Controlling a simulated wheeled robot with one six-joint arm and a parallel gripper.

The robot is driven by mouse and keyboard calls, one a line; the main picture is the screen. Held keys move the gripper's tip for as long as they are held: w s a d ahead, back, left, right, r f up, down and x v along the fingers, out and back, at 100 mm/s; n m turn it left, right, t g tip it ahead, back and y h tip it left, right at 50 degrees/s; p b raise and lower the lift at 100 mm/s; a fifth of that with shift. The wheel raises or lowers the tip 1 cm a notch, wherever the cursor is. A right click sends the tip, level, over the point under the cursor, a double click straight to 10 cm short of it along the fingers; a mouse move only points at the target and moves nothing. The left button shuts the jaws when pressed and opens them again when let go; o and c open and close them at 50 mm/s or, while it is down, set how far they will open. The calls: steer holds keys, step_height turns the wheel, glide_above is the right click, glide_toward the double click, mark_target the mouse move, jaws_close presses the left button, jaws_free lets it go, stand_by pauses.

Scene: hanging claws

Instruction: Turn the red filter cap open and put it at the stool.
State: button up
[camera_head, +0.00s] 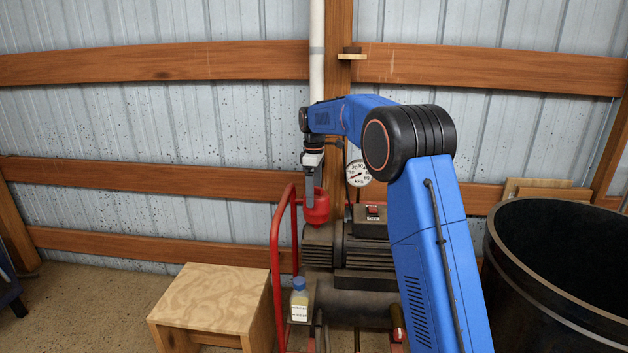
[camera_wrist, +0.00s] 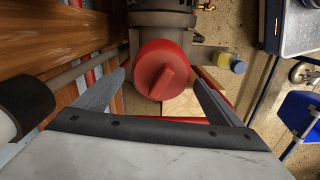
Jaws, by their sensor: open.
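The red filter cap (camera_wrist: 160,72) is a round cap with a raised bar across its top. It sits on the grey compressor body and lies between my open fingers in the wrist view. My gripper (camera_wrist: 158,88) is open, with one finger on each side of the cap and gaps showing. In the head view my gripper (camera_head: 310,192) points down at the cap (camera_head: 318,212), partly covering it. The wooden stool (camera_head: 213,297) stands on the floor to the left of the compressor, its top bare.
A red tube frame (camera_head: 275,270) rises between stool and cap. A small bottle (camera_head: 299,300) with a blue lid stands by the frame. A pressure gauge (camera_head: 358,173) is right of the cap. A large black bin (camera_head: 560,290) stands at the right. A white pipe (camera_head: 317,50) runs up the wall.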

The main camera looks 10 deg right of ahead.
steer(key=shift+f, duration=3.1)
steer(key=c, duration=1.5)
steer(key=o, duration=1.8)
steer(key=shift+c, duration=0.2)
steer(key=shift+r, duration=3)
